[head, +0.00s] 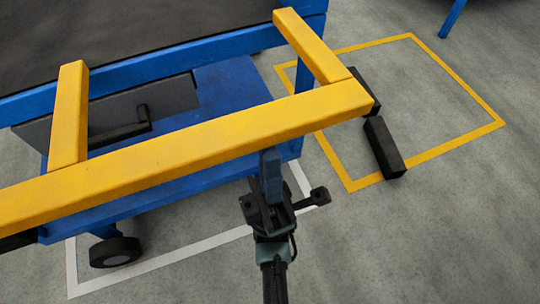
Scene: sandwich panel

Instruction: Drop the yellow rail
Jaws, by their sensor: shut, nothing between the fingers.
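The yellow rail (170,152) is a long bar running from the left edge up to the right, in front of the blue cart (225,92). Two yellow side bars join it, one at left (69,115) and one at right (312,45). The rail looks raised and level above the cart's lower deck. My gripper (268,205) is just below the rail, right of its middle, and is shut with nothing held. A blue-grey upright piece (271,175) stands between it and the rail's underside. Whether my gripper touches this piece is unclear.
Black blocks (384,148) are at the rail's right end. A dark bent handle (130,130) is on the cart at left. A cart wheel (115,251) sits by a white floor line (180,256).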

